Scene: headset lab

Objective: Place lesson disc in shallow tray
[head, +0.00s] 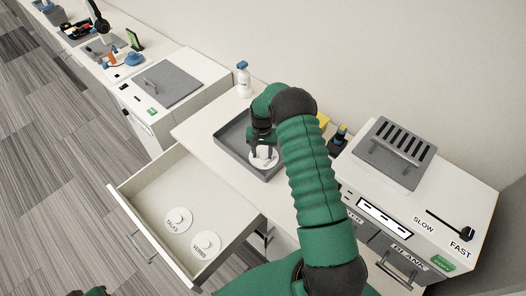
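The grey shallow tray (232,141) sits on the white counter in the middle of the view. A white round lesson disc (257,165) with a raised knob is inside the tray's outline, toward its right side; its lettering is partly hidden. My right gripper (264,150) points down at this disc, with its fingers at the knob, and appears shut on it. I cannot tell whether the disc touches the tray floor. Two more knobbed discs, "TALKS" (177,221) and "VERBS" (206,245), lie in the open drawer. Only a sliver of my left arm shows at the bottom left.
The open drawer (139,192) juts out left of the counter. A white spray bottle (243,80) stands behind the tray. A slotted machine with a "SLOW/FAST" lever (464,232) stands at right. A cabinet with a grey lid (172,85) is at upper left.

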